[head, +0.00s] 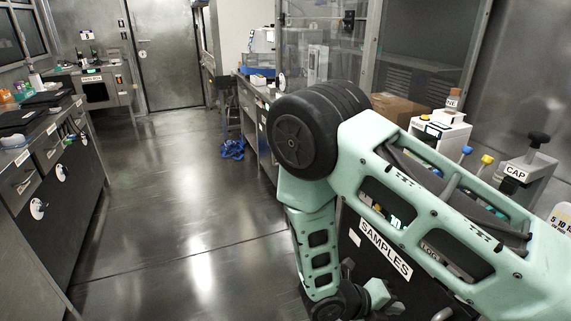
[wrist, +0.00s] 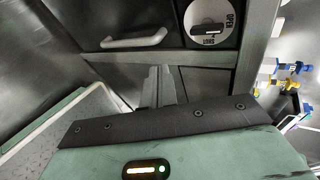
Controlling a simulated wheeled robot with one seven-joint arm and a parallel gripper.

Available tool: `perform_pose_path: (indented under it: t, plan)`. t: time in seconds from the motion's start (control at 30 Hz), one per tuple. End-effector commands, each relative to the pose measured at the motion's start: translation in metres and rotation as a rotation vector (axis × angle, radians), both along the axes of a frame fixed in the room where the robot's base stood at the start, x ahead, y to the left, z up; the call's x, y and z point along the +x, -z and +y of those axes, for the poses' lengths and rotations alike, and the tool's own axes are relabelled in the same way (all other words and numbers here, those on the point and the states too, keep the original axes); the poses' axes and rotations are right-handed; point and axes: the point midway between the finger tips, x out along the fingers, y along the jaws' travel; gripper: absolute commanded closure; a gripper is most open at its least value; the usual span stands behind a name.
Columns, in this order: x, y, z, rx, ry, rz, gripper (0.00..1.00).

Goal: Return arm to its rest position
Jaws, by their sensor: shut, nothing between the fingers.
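My green arm (head: 430,200) crosses the right half of the head view. It bends at a black round joint (head: 291,140), and its lower link (head: 318,255) hangs down to the bottom edge. My gripper (wrist: 160,85) shows in the wrist view beyond a dark plate. Its grey fingers are together with nothing between them. They point toward a metal cabinet front with a pale handle (wrist: 134,39) and a round lock dial (wrist: 210,22); I cannot tell whether they touch it. The gripper itself is not clear in the head view.
A bench labelled SAMPLES (head: 385,248) stands close behind my arm, with a CAP device (head: 525,172) and a white device (head: 440,130) on the right. A drawer bench (head: 40,165) lines the left. Open floor (head: 190,220) lies between, with a blue coil (head: 232,149) on it.

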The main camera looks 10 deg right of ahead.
Motion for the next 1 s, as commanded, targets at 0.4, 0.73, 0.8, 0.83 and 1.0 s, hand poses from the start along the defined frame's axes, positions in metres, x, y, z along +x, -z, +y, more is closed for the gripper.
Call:
perform_pose_path:
  t: [0.4,0.73,0.8,0.83,1.0]
  plan:
    - [-0.032,-0.121,0.074,0.28,0.678,-0.547,1.0]
    - [-0.074,-0.241,0.135,0.448,1.451,-0.975,1.0]
    - [-0.084,-0.264,0.145,0.468,1.619,-1.042,1.0]
    - [-0.088,-0.273,0.149,0.473,1.689,-1.067,1.0]
    - [-0.107,-0.313,0.165,0.48,2.025,-1.164,1.0]
